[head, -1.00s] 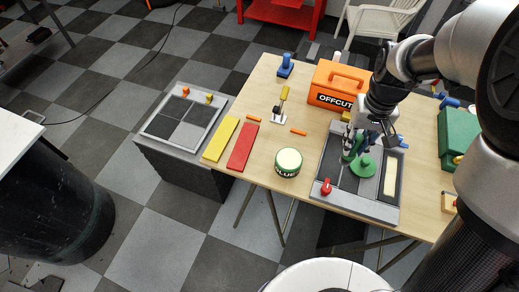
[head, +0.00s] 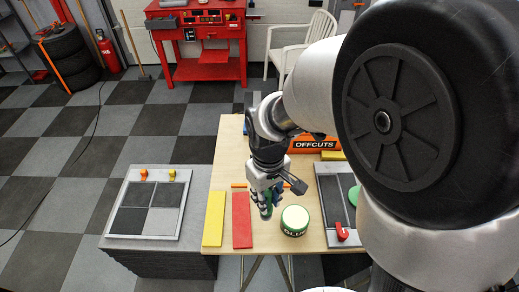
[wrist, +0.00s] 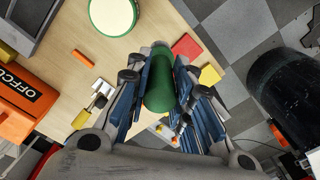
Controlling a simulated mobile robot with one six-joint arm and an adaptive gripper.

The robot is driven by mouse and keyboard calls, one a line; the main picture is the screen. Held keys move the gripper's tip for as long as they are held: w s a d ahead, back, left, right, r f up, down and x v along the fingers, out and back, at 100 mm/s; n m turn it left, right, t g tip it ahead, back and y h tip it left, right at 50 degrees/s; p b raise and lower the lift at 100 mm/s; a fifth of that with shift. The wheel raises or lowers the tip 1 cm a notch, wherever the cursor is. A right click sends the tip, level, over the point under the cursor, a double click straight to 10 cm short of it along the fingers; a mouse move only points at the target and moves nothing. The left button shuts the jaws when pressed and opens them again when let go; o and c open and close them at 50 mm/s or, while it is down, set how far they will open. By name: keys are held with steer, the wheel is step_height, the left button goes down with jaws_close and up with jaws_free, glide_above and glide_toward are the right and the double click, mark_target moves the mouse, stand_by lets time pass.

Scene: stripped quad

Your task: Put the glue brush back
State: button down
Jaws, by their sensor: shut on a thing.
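My gripper (head: 266,204) is shut on a dark green rounded cylinder, whose body (wrist: 160,80) fills the space between the blue-padded fingers in the wrist view. I cannot tell whether this is the glue brush; no bristles show and its far end is hidden. In the head view the gripper is above the table, just left of the glue pot. The green glue pot (head: 294,222), with a cream top and the word GLUE, stands upright on the table. It also shows in the wrist view (wrist: 113,14), apart from the fingers.
A red board (head: 242,220) and a yellow board (head: 214,219) lie left of the gripper. The grey tray (head: 342,240) is on the right, partly behind my arm. An orange OFFCUTS box (head: 315,144) stands behind. A white-and-yellow tool (wrist: 102,88) lies near it. A four-square panel (head: 150,207) is far left.

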step_height(320, 180, down, 13)
steer(key=b, duration=0.2)
steer(key=shift+b, duration=0.4)
steer(key=shift+a, duration=0.1)
steer(key=shift+f, duration=0.1)
steer(key=c, duration=1.4)
jaws_free()
